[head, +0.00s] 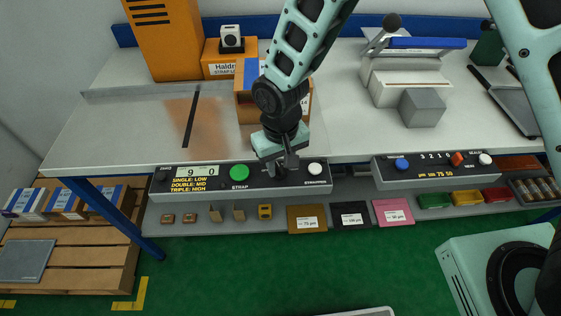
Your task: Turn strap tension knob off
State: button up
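The dark strapping control panel (215,185) runs along the front edge of the white worktable. It has a display reading "9 0" (197,171), a green button (239,172) over the word STRAP, and a white button (315,169) at its right end. My gripper (284,166) points down at the panel between the green and white buttons. A dark knob-like shape (281,173) shows partly at its fingertips. The fingers cover most of it, so I cannot read its setting or tell whether they grip it.
A second panel (420,171) with blue, red and white controls sits to the right. An orange-brown box (245,105) stands behind my gripper, and a grey block (422,108) lies further right. A lower shelf (180,230) holds small parts and cards.

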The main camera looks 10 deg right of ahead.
jog(key=shift+f, duration=0.2)
grip_shut()
jog(key=shift+n, duration=0.3)
jog(key=n, duration=0.4)
jog(key=shift+d, duration=0.1)
jog(key=shift+w+n, duration=0.1)
jog(key=shift+n, duration=2)
